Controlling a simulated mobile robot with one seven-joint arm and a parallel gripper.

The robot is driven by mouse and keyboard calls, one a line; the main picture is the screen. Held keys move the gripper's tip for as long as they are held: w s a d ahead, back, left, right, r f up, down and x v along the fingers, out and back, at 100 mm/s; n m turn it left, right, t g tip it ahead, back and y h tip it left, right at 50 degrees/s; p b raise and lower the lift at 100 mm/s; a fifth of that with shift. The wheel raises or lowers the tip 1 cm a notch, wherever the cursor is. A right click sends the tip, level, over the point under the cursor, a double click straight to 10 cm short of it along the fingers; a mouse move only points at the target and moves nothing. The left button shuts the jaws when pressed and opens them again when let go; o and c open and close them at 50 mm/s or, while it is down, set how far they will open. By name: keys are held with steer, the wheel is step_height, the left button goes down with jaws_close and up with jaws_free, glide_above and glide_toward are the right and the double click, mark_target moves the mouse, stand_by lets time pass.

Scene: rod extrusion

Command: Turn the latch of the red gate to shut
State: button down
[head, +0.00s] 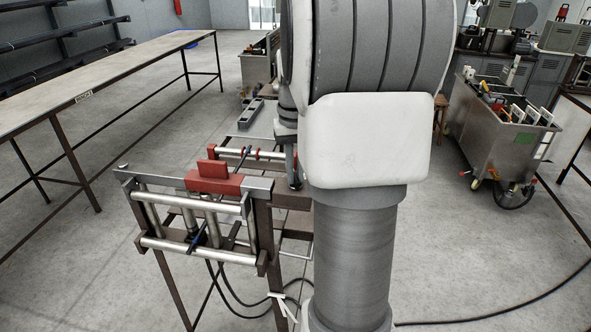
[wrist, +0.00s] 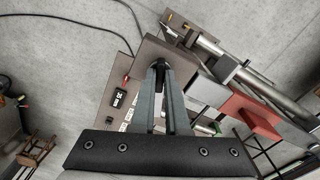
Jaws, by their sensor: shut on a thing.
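The red gate (head: 214,184) shows in the head view as a red block with an upright red piece, across the top of the roller frame. Red parts also show at the right of the wrist view (wrist: 248,112). My gripper (head: 295,182) is low beside the frame's right end, partly hidden by my arm. In the wrist view, my gripper (wrist: 174,68) has its fingers close together at a small dark part, seemingly the latch (wrist: 188,65), by a brown plate. The fingers hide most of this part, so its turn angle cannot be told.
The roller frame (head: 196,244) has metal rollers and hanging cables below. A long table (head: 95,75) stands at the left. A grey cart (head: 497,135) stands at the right. My arm blocks the middle of the head view.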

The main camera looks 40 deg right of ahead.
steer(key=n, duration=0.7)
steer(key=shift+r+p, duration=0.1)
steer(key=shift+p, duration=0.2)
steer(key=n, duration=0.6)
steer(key=shift+n, duration=0.3)
steer(key=c, duration=0.9)
jaws_free()
step_height(320, 180, up, 17)
steer(key=shift+r+p, duration=0.15)
steer(key=shift+p, duration=0.2)
